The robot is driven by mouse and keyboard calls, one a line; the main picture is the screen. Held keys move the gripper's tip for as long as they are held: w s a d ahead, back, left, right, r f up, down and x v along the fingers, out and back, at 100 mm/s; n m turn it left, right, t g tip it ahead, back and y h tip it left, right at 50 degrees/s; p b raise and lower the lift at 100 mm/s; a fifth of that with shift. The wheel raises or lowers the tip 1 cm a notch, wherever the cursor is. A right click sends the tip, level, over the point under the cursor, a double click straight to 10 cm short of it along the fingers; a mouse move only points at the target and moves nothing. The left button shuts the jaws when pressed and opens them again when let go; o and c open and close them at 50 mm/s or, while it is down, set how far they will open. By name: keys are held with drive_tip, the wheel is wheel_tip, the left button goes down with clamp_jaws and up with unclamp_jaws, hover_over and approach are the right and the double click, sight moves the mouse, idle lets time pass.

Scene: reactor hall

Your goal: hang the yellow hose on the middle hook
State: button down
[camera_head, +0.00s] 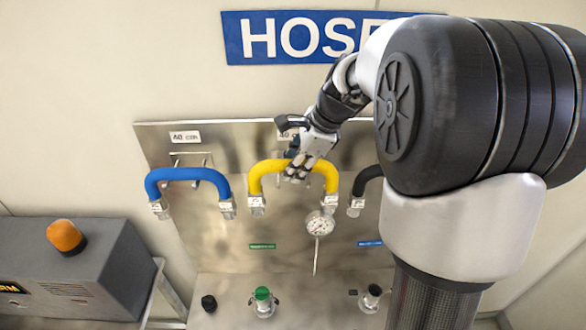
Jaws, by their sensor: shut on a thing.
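The yellow hose (266,170) is a short arch with metal end fittings, in front of the steel panel at the middle of the view. My gripper (299,173) is shut on the top of the arch, its fingers across the hose. The hose ends point down. The middle hook is hidden behind my gripper and the hose, so I cannot tell whether the hose rests on it.
A blue hose (187,174) hangs at the left hook and a black hose (368,178) is partly behind my arm. A dial gauge (320,224) is below the yellow hose. Valves, one green (263,297), stand lower. A grey box (75,270) with an orange lamp is at left.

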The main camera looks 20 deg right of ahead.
drive_tip(key=shift+w+d+f+b, duration=0.3)
drive_tip(key=shift+w+d+f, duration=0.05)
drive_tip(key=shift+w+f, duration=0.4)
drive_tip(key=shift+w+d+f+b, duration=0.3)
drive_tip(key=shift+w+f, duration=0.35)
drive_tip(key=shift+f, duration=0.15)
drive_tip(key=c, duration=1.2)
unclamp_jaws()
